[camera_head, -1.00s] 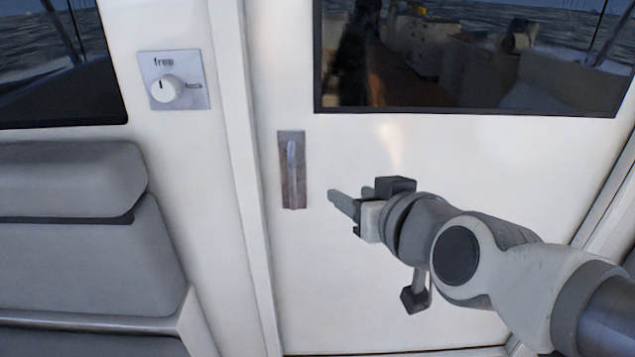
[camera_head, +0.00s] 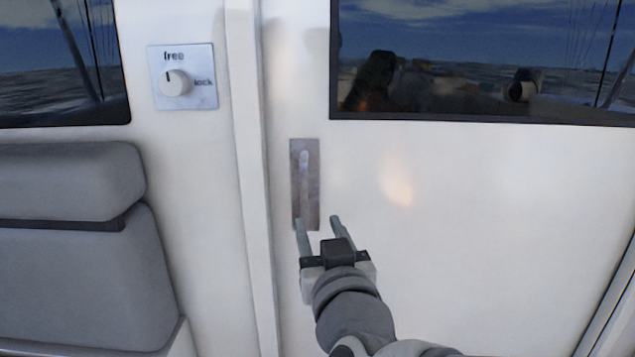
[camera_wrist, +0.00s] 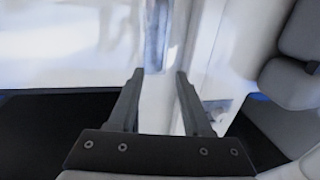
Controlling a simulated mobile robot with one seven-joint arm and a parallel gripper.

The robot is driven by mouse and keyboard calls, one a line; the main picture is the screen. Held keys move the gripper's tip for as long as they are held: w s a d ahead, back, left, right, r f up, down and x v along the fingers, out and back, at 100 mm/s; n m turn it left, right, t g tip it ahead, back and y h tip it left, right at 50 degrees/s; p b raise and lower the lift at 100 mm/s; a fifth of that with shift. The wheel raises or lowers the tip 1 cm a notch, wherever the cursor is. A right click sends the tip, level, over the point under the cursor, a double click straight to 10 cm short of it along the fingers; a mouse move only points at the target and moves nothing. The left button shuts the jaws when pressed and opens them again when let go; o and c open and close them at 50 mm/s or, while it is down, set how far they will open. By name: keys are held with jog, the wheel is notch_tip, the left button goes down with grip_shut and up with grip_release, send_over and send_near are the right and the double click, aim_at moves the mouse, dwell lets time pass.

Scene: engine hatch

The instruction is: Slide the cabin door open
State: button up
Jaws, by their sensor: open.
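The white cabin door (camera_head: 440,230) fills the middle and right of the head view, with a dark window in its upper part. Its metal handle plate (camera_head: 305,180) is upright near the door's left edge. The handle plate also shows in the wrist view (camera_wrist: 157,35), just beyond the fingertips. My gripper (camera_head: 319,219) is open and empty, its fingers pointing up at the lower end of the plate. The left fingertip overlaps the plate's bottom in the picture; I cannot tell whether it touches. The fingers also show in the wrist view (camera_wrist: 160,72).
A knob on a square plate (camera_head: 178,78), marked free and lock, is on the wall left of the door; its pointer is near free. A grey cushioned seat (camera_head: 80,240) stands at the lower left. The door face right of the handle is clear.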

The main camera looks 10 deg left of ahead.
jog(key=w+p, duration=0.1)
jog(key=p, duration=0.8)
send_near(305, 189)
jog(key=x, duration=0.2)
jog(key=b+x, duration=0.2)
jog(key=x, duration=0.5)
jog(key=shift+w+a, duration=0.15)
jog(key=shift+a, duration=0.1)
jog(key=shift+w+a, duration=0.2)
jog(key=shift+w, duration=0.45)
jog(key=shift+c, duration=0.3)
grip_shut()
